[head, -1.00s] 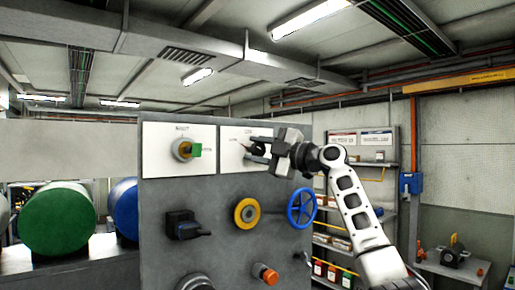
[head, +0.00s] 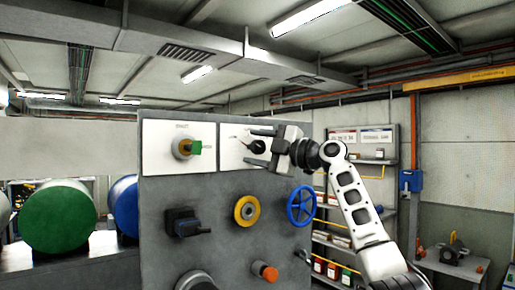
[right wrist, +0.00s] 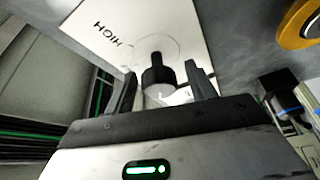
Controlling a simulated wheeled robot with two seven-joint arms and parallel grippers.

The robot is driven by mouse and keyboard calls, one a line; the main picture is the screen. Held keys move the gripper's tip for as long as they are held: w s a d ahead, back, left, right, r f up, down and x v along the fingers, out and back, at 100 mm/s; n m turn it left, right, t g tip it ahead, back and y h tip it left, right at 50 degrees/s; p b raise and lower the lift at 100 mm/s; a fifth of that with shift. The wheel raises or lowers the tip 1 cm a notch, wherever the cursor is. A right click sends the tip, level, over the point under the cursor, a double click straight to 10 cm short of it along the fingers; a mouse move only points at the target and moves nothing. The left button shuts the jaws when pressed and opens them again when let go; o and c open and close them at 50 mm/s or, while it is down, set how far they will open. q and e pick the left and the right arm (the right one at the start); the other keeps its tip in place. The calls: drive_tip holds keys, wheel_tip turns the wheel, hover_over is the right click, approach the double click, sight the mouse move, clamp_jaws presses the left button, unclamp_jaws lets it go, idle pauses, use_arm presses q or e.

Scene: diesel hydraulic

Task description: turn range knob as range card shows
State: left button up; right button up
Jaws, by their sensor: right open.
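A black knob (head: 257,146) sits on the right white plate (head: 228,158) of the grey panel. In the right wrist view, the knob (right wrist: 158,72) shows on the plate (right wrist: 105,25), with the word HIGH printed on its left part, seen rotated. My right gripper (head: 254,147) is open, with its two fingers apart on either side of the knob, none visibly closed on it. In the right wrist view the gripper (right wrist: 161,90) shows a gap beside the knob at each finger. The small print on the plate is unreadable in the head view. My left gripper is out of view.
The grey panel (head: 155,220) also carries a green-handled knob (head: 194,147) on the left plate, a black lever (head: 183,223), a yellow knob (head: 247,212), a blue handwheel (head: 301,206) and an orange button (head: 265,271). Shelves stand behind my right arm.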

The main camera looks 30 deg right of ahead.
drive_tip(key=shift+s+d, duration=0.1)
drive_tip(key=shift+s, duration=0.1)
use_arm(q)
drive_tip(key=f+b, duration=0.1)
drive_tip(key=b, duration=0.2)
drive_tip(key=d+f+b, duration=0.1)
drive_tip(key=b, duration=0.2)
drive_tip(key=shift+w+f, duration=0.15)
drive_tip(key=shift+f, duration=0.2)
use_arm(e)
drive_tip(key=v, duration=1.5)
drive_tip(key=shift+s, duration=0.25)
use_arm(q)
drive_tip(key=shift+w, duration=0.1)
